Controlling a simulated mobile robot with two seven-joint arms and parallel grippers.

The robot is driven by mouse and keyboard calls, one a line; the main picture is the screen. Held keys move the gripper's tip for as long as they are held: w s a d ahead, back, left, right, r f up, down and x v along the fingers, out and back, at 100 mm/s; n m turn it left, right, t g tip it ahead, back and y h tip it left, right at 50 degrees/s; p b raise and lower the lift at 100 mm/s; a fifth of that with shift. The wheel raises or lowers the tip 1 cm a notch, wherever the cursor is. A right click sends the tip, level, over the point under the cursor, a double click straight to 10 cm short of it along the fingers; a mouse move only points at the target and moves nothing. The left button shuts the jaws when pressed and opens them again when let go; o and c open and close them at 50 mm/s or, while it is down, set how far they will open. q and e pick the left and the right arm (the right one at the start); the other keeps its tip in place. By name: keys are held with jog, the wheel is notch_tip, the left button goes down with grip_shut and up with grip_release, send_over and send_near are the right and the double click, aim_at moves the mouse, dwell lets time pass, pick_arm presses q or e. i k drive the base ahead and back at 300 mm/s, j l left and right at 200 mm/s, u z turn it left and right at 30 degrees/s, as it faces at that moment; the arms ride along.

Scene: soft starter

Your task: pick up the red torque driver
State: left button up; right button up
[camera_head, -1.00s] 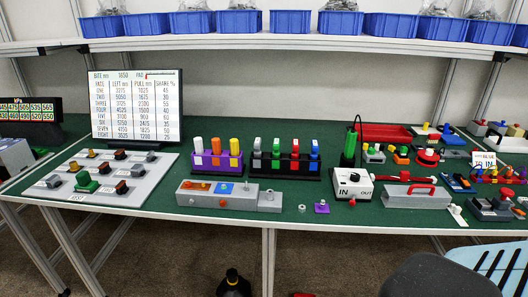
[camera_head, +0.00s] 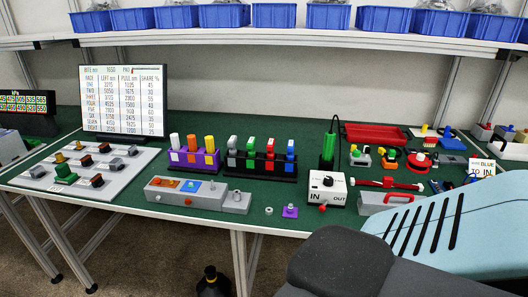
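A red tool (camera_head: 388,184), which looks like the red torque driver, lies flat on the green bench, right of the white IN/OUT box (camera_head: 324,188). It lies behind a grey case (camera_head: 374,203) with a red handle. My own arm, with a pale blue cover and dark grey link, fills the lower right and hides part of the case and the bench's right front. Neither gripper shows. Nothing is seen touching the red tool.
A green upright tool (camera_head: 327,148) stands behind the IN/OUT box. Racks of coloured tools (camera_head: 262,165) and a grey box with buttons (camera_head: 190,196) are to the left. A red tray (camera_head: 376,133) lies behind.

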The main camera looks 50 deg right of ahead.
aim_at(271, 154)
jog(key=k+l+u, duration=0.15)
jog(key=l, duration=0.25)
jog(key=k+l+u, duration=0.1)
jog(key=k+l, duration=0.5)
jog(key=l, duration=0.15)
jog(key=k+l, duration=0.25)
jog(key=l+u, duration=0.05)
jog(key=l, duration=0.05)
